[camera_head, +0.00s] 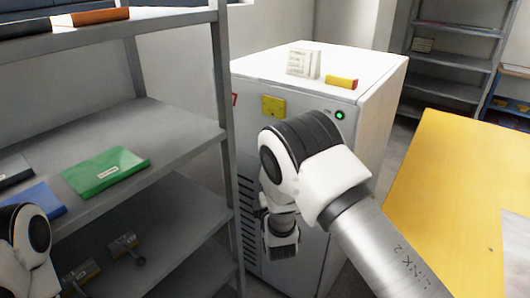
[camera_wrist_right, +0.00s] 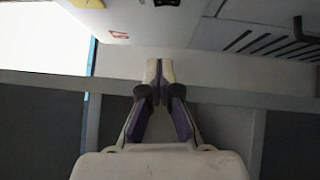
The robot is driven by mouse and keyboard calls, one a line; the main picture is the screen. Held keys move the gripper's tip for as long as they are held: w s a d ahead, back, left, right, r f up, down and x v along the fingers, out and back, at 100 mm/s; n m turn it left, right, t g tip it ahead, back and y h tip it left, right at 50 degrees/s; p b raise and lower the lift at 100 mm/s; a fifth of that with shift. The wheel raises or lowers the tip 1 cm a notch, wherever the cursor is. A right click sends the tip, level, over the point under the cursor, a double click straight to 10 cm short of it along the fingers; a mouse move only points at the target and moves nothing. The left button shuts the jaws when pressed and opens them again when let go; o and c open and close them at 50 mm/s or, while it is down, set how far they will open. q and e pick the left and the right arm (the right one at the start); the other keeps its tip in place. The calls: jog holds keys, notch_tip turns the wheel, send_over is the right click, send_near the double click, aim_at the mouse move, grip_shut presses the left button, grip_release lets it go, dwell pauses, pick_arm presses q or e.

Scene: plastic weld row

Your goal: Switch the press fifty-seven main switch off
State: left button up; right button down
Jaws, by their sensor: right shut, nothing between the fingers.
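The white cabinet (camera_head: 245,145) stands beyond the shelf rack. Its front carries a yellow plate (camera_head: 273,106) at upper left and a lit green lamp (camera_head: 340,115) at upper right. A main switch handle cannot be made out for certain. My right arm crosses in front of the cabinet and hides much of its front; its fingertips are not discernible in the head view. In the right wrist view my right gripper (camera_wrist_right: 158,70) is shut and empty. Above it there a white panel (camera_wrist_right: 130,12) shows a red marking (camera_wrist_right: 119,35) and a cut-off black part (camera_wrist_right: 166,3).
A grey shelf rack (camera_head: 180,133) fills the left, holding a green binder (camera_head: 105,170). A white block (camera_head: 303,61) and a yellow-red item (camera_head: 342,82) lie on the cabinet top. A yellow table (camera_head: 455,165) stands at right. Vent slots (camera_wrist_right: 270,42) show in the wrist view.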

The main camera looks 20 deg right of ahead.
jog(key=w+d+r+p, duration=0.1)
jog(key=w+d, duration=0.3)
jog(key=w, duration=0.8)
jog(key=shift+d+r+p, duration=0.15)
jog(key=shift+d+p, duration=0.05)
jog(key=shift+p, duration=0.1)
jog(key=shift+w, duration=0.1)
